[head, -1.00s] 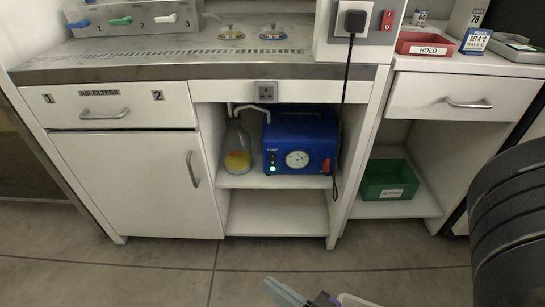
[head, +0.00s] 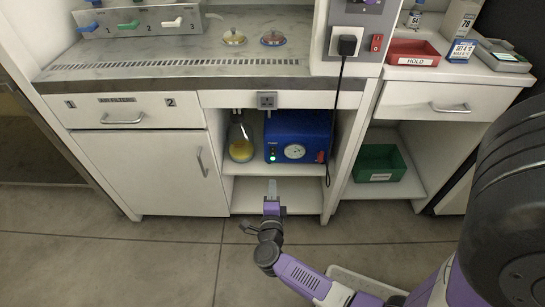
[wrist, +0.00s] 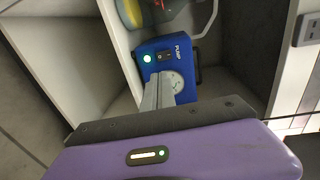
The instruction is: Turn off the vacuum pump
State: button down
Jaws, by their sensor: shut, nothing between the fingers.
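The vacuum pump (head: 299,126) is a blue box with a round white gauge and a lit green lamp (head: 272,156). It stands on the open shelf under the bench. A small red part (head: 320,157) shows at its front right. In the wrist view the pump (wrist: 182,46) has a "PUMP" label, the lit green lamp (wrist: 147,59) and a small dark switch-like part (wrist: 162,57) beside it. My gripper (head: 271,186) is shut and empty, in front of and below the pump. Its fingers (wrist: 158,90) hide part of the gauge in the wrist view.
A flask with yellow liquid (head: 241,143) stands left of the pump. A black cord (head: 336,105) hangs from a plug (head: 347,45) beside a red wall switch (head: 376,43). A green bin (head: 380,162) is in the right bay. The lower shelf (head: 300,198) is bare.

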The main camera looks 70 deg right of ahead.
aim_at(272, 154)
jog(key=b+x, duration=0.4)
jog(key=x, duration=0.8)
jog(key=shift+w+d+f, duration=0.1)
jog(key=shift+w+d, duration=0.15)
jog(key=shift+d, duration=0.05)
jog(key=shift+w+d+b, duration=0.2)
jog(key=shift+d+b, duration=0.1)
jog(key=shift+d, duration=0.35)
jog(key=shift+w+d+f, duration=0.1)
jog(key=shift+w+d, duration=0.05)
jog(key=shift+d, duration=0.1)
jog(key=shift+a, duration=0.15)
